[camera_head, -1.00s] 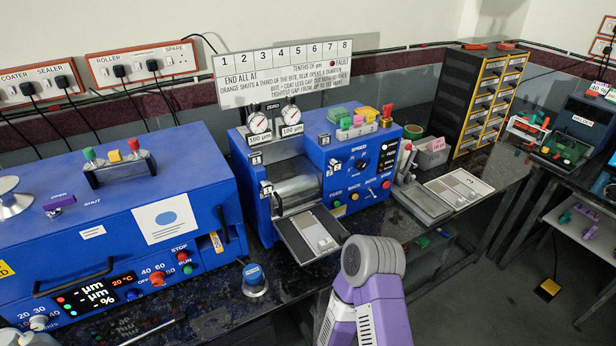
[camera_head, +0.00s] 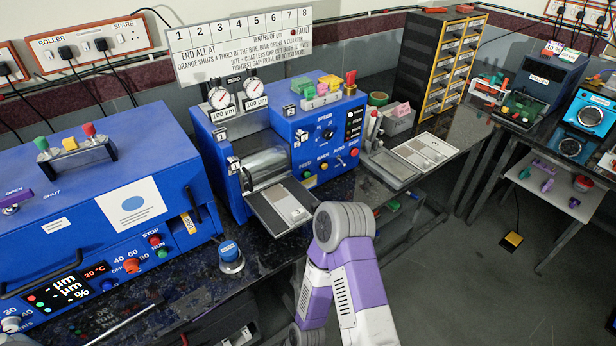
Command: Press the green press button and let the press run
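No press button can be picked out for certain. A dark blue box machine (camera_head: 545,80) with a small white label stands on the right-hand bench, with green parts (camera_head: 524,106) in front of it. A bright blue device (camera_head: 590,118) with a round dial stands right of it; part of it is cut off by the picture's edge. Small green buttons show on the blue roller machine (camera_head: 222,150) and, beside RUN, on the large blue coater (camera_head: 80,210). A purple and white arm of mine rises at bottom centre. Neither gripper shows.
A dark drawer rack (camera_head: 425,55) with yellow edges stands at the back. A grey tray (camera_head: 390,168) and a white card (camera_head: 422,150) lie right of the roller. A blue-topped knob (camera_head: 230,256) stands at the front bench edge. Open floor (camera_head: 470,270) lies between benches.

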